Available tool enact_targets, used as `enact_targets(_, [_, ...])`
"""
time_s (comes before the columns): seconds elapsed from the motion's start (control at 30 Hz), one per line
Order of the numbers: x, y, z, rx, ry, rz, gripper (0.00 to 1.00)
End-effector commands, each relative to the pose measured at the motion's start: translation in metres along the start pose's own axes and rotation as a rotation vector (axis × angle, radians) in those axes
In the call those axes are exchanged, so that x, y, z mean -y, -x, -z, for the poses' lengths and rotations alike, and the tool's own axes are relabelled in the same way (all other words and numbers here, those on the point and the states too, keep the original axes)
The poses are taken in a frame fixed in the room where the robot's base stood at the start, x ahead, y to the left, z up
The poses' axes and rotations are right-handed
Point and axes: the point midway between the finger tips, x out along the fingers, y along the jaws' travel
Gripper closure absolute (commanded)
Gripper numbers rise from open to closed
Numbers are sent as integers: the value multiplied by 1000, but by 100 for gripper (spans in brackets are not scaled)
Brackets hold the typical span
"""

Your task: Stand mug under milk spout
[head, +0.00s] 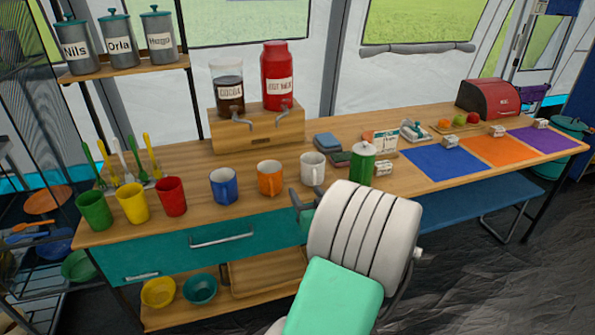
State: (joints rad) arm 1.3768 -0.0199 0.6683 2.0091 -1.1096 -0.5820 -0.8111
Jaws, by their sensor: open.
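A red dispenser (278,77) with a label that seems to end in "MILK" stands on a wooden stand (258,130). Its grey spout (285,107) points forward over the counter. Three mugs stand upright in front of the stand: a blue mug (223,187), an orange mug (270,180) and a white mug (313,168). None of them is under the spout. My gripper (301,201) shows only in part, at the counter's front edge near the orange and white mugs. My pale arm hides the rest of it. It is open, and I see nothing held.
A cocoa dispenser (229,88) stands left of the red one. Green, yellow and red cups (172,196) stand at the left. A green canister (362,164) stands right of the white mug. Coloured mats (444,162) lie at the right. The counter (205,165) is clear between mugs and stand.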

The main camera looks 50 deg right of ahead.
Motion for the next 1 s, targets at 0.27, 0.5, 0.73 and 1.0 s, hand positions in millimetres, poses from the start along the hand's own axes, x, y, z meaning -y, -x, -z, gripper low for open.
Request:
enact_targets(0.27, [-45,-8,14,-87,-19,-104,41])
enact_targets(0.5, [-48,-49,21,-86,-18,-100,41])
enact_targets(0.73, [-52,-64,20,-86,-20,-105,41])
enact_targets(1.0, [-53,-62,20,-86,-19,-107,55])
